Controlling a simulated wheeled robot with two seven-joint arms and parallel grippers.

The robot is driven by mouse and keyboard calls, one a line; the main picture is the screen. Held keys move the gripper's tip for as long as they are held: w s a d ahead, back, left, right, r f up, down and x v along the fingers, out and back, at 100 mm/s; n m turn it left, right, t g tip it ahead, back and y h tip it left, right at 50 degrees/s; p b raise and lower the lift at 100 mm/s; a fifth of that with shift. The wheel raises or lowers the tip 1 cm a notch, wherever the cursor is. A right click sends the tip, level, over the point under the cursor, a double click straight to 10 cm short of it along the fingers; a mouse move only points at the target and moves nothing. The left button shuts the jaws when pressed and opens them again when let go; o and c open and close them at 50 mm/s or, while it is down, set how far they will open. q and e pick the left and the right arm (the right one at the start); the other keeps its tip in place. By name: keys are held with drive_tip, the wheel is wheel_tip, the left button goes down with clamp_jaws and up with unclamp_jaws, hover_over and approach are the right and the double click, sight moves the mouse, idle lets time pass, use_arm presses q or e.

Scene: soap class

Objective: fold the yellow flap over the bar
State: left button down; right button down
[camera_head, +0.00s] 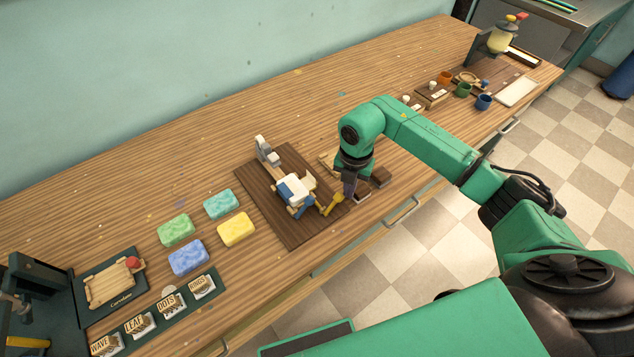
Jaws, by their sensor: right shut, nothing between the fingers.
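The yellow flap (333,204) sticks out at the lower right of a small white, blue and wooden fixture. The fixture stands on a dark brown board (264,188) in the middle of the bench. A white and blue piece (295,189) sits at the fixture's centre; I cannot tell which part of it is the bar. My right gripper (349,197) points down just right of the yellow flap, its fingers shut with nothing between them. I cannot tell whether it touches the flap. My left gripper is not in view.
Green, teal, yellow and blue soap bars (236,229) lie left of the board. Labelled stamps (168,303) stand at front left beside a tray (113,284). Brown blocks (380,177) lie close right of my gripper. Small cups (483,102) stand at far right.

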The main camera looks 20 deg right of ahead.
sight(337, 196)
drive_tip(key=shift+s+a, duration=0.1)
drive_tip(key=shift+a, duration=0.25)
idle(0.3)
drive_tip(key=shift+s+a+r+p, duration=0.3)
drive_tip(key=shift+a+r+p, duration=0.05)
drive_tip(key=shift+a+p, duration=0.2)
drive_tip(key=shift+a, duration=0.2)
drive_tip(key=shift+r, duration=0.1)
drive_tip(key=shift+a+r, duration=0.1)
drive_tip(key=shift+s+a+r+p, duration=0.2)
drive_tip(key=shift+a+p, duration=0.1)
drive_tip(key=shift+a, duration=0.4)
